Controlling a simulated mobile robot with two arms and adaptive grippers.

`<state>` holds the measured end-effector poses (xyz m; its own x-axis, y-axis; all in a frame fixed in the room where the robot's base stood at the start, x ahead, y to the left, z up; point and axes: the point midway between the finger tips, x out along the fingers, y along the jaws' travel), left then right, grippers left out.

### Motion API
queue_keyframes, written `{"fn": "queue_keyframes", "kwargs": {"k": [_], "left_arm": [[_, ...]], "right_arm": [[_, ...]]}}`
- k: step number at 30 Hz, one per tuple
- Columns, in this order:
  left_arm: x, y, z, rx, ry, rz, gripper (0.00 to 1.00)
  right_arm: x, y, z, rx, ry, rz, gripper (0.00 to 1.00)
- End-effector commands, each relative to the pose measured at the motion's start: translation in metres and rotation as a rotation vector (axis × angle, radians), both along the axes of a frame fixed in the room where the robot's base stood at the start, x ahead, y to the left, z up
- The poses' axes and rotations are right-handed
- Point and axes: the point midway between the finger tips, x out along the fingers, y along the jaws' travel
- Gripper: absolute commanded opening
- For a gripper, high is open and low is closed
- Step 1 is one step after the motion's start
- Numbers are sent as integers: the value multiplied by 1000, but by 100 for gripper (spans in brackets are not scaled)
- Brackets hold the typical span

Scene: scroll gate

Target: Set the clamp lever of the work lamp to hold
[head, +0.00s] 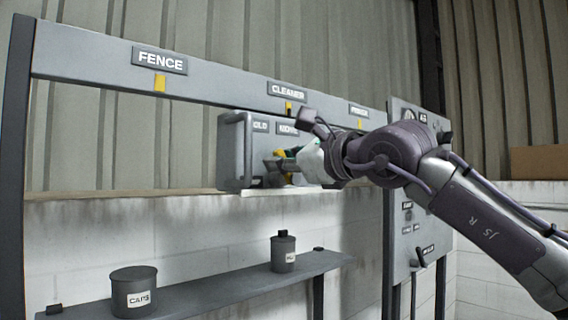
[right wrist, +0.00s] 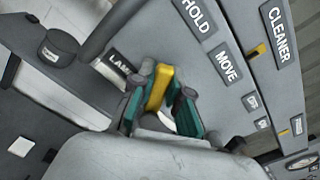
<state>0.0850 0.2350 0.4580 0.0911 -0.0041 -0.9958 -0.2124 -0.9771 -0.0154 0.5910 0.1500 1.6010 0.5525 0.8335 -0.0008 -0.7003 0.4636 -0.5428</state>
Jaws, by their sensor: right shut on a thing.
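The work lamp's clamp is a grey box (head: 236,150) on the wall ledge under the CLEANER sign. Its HOLD plate (right wrist: 196,14) and MOVE plate (right wrist: 228,66) show in the right wrist view, with a partly covered lamp label (right wrist: 121,65). The yellow clamp lever (right wrist: 158,88) is between the green-padded fingers of my right gripper (right wrist: 161,96), which is shut on it. In the head view my right gripper (head: 284,163) is at the box front and hides most of the lever. I cannot tell which plate the lever points at. My left gripper is not in view.
A shelf (head: 210,293) below holds a CAPS tin (head: 134,291) and a smaller dark canister (head: 283,252). The overhead rail (head: 220,78) carries the FENCE sign (head: 160,61) and CLEANER sign (head: 287,91). A grey panel (head: 405,250) stands at right, partly behind my right arm.

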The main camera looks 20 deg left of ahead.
Motion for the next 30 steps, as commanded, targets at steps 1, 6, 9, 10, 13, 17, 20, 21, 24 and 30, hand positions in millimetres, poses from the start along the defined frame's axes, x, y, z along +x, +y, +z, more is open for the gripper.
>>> {"fn": "queue_keyframes", "kwargs": {"k": [1,6,9,10,13,17,20,21,24,30], "left_arm": [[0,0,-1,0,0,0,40],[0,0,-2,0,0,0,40],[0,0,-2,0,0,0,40],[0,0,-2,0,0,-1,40],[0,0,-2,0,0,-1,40],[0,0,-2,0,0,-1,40],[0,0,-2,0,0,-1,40],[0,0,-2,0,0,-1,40],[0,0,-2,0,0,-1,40],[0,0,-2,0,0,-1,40]], "right_arm": [[-1,1,-1,-6,-11,1,0],[-1,1,-1,-24,-37,1,0],[-2,1,-1,-28,-44,1,0],[-2,1,-1,-29,-45,1,0],[-2,1,-1,-30,-46,1,0],[-2,1,-1,-30,-46,1,0],[-2,1,-1,-30,-46,1,17],[-2,1,-1,-30,-46,1,24],[-2,1,-1,-29,-45,1,40],[-2,1,-1,-28,-44,1,42]]}}
